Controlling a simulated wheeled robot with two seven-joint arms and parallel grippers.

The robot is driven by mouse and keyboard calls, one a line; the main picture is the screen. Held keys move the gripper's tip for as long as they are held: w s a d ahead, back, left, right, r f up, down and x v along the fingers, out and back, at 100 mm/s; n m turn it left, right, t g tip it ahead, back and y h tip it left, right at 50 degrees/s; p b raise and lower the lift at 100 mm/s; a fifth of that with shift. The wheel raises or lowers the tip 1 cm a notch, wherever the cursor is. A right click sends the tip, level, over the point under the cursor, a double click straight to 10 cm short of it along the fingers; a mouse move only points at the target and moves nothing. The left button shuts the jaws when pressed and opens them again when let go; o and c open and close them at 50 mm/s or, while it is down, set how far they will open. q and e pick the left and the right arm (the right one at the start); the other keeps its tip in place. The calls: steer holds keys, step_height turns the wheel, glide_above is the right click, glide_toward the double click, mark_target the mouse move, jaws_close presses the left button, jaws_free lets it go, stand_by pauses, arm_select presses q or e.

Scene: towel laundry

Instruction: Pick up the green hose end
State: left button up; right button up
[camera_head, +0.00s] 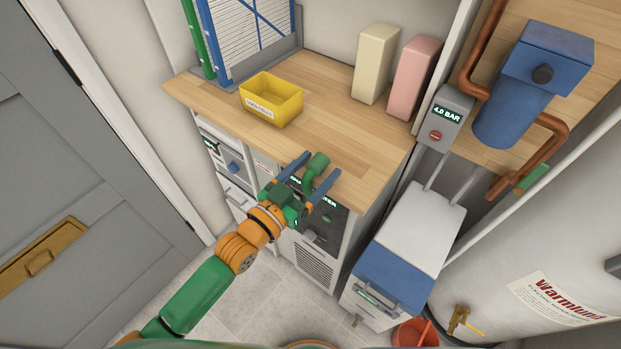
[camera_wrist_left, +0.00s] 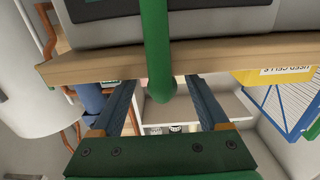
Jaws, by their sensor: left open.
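The green hose end (camera_head: 318,163) shows at the front edge of the wooden counter, with a rounded knob and a short green stem. In the left wrist view the green hose (camera_wrist_left: 157,45) hangs down from the top, and its rounded lower end lies between my fingers in the picture. My left gripper (camera_head: 321,178) is open, with its two blue fingers on either side of the green hose end. It also shows in the left wrist view (camera_wrist_left: 162,80). I cannot tell whether either finger touches the hose. My right gripper is not in view.
A yellow bin (camera_head: 258,108) stands on the wooden counter (camera_head: 330,120), with cream (camera_head: 376,62) and pink (camera_head: 414,78) containers behind right. A grey gauge box (camera_head: 443,118) and white-and-blue unit (camera_head: 418,228) are at right. A red bucket (camera_head: 415,333) is on the floor.

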arm_select(q)
steer(key=shift+x, duration=0.8)
steer(key=shift+a, duration=0.15)
jaws_close()
steer(key=shift+s, duration=0.1)
